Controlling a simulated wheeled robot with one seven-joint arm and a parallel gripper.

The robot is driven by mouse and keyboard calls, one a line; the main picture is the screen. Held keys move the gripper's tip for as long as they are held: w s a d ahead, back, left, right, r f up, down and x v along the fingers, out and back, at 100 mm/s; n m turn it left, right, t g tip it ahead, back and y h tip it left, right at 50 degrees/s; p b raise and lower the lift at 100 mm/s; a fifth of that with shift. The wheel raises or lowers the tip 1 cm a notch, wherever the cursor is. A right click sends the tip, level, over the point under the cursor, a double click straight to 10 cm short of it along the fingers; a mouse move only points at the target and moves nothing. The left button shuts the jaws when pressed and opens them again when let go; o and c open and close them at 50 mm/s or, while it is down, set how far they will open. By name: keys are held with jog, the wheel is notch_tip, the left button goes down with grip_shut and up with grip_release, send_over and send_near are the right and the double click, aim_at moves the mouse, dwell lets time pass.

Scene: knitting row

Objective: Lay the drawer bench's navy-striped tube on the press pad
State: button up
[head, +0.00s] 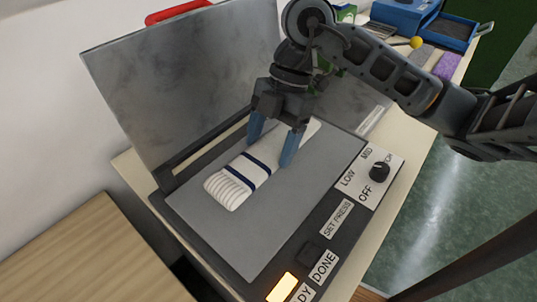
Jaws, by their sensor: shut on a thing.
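The white tube with navy stripes (236,183) lies along the grey press pad (222,236), its ribbed end toward the lower left. My gripper (272,143) has its blue fingertips on either side of the tube, near its upper part, and is shut on it. The tube appears to rest on the pad or be very close to it. The part of the tube between and behind the fingers is partly hidden. The press lid (185,80) stands open behind the pad.
A wooden surface (85,260) is at the lower left. A blue tray (447,32) and a yellow ball (416,42) are at the upper right. The pad's lower left is bare.

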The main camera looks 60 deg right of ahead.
aim_at(273, 145)
jog(key=shift+a+f, duration=0.3)
jog(key=shift+f, duration=1.9)
jog(key=shift+f, duration=0.15)
jog(key=o, duration=1)
jog(key=shift+r, duration=0.35)
jog(key=v, duration=1.1)
jog(key=shift+d+r, duration=0.2)
jog(key=shift+r, duration=0.1)
